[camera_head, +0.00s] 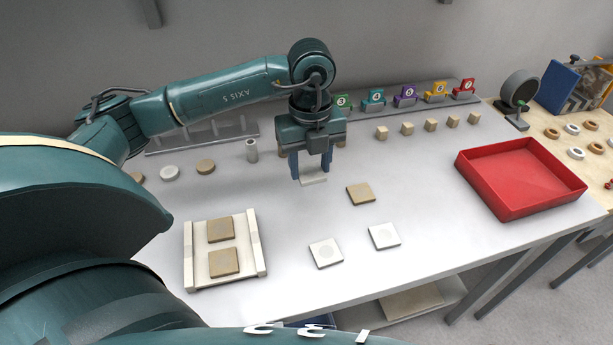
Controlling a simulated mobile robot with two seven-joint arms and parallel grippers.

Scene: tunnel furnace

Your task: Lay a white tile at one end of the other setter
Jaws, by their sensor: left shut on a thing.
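My left gripper (311,176) points down over the middle of the table. It is shut on a white tile (314,178), seen nearly edge-on between the fingers. Two more white tiles lie flat nearer the front, one on the left (326,253) and one on the right (384,236). A tan tile (360,194) lies to the right of the gripper. A pale setter with raised side rails (253,232) stands at the front left, with two tan tiles, one far (221,230) and one near (224,262), on it. I see no second setter. My right gripper is out of view.
A red tray (515,208) stands at the right. Numbered coloured clips (405,96) line the back, with several small tan blocks (431,125) before them. Round discs (170,173) and a grey cylinder (251,150) stand back left. Bare table lies between setter and gripper.

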